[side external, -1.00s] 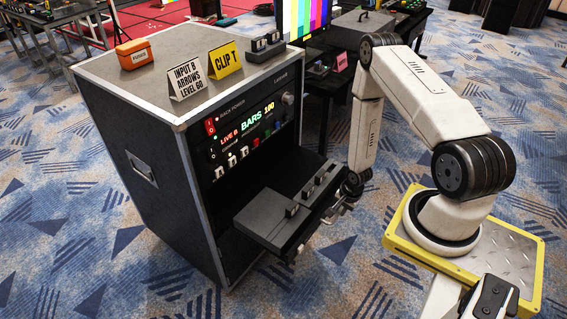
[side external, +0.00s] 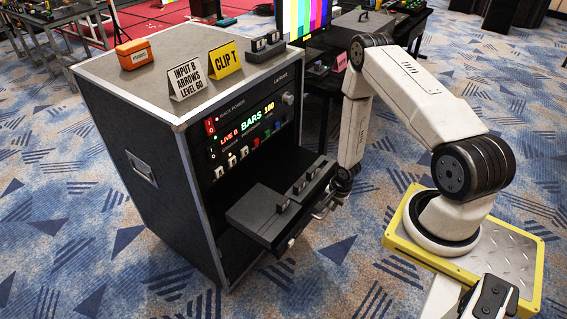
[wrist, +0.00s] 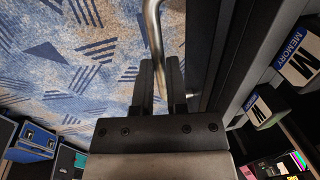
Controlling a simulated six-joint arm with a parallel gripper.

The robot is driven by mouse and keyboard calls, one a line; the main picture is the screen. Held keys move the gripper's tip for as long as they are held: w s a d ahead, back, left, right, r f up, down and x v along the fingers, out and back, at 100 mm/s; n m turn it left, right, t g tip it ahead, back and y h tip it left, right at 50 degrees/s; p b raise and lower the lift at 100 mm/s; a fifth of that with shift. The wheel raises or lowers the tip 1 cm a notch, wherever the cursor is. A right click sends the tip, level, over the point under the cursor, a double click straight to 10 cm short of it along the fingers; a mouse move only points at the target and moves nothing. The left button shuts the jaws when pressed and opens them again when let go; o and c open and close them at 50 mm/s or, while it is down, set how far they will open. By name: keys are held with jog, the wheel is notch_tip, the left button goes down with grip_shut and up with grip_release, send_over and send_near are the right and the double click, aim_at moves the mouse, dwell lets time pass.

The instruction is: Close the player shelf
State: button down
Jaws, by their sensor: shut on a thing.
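The player shelf (side external: 258,212) is a dark tray that sticks out from the front of the black rack case (side external: 150,150). Several small dark blocks (side external: 283,207) stand in a row on it. My gripper (side external: 325,207) is at the shelf's front edge, on the right. In the wrist view, the fingers of my gripper (wrist: 158,75) are shut around a bent metal handle (wrist: 153,25), with the dark shelf front (wrist: 235,60) close beside it. The far end of the handle is out of that view.
On the case top stand an orange box (side external: 134,54), a white sign (side external: 185,80), a yellow CLIP T sign (side external: 226,60) and a dark device (side external: 264,46). White MEMORY labels (wrist: 302,55) show in the wrist view.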

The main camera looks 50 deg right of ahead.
aim_at(317, 196)
jog(key=shift+w, duration=2.8)
jog(key=c, duration=0.6)
grip_release()
jog(key=shift+c, duration=0.2)
jog(key=shift+r, duration=0.15)
jog(key=shift+s+r, duration=0.25)
jog(key=shift+r, duration=1)
jog(key=shift+s+r, duration=0.25)
jog(key=shift+r, duration=0.95)
jog(key=shift+s+r, duration=0.25)
jog(key=shift+r, duration=1)
jog(key=shift+c, duration=0.2)
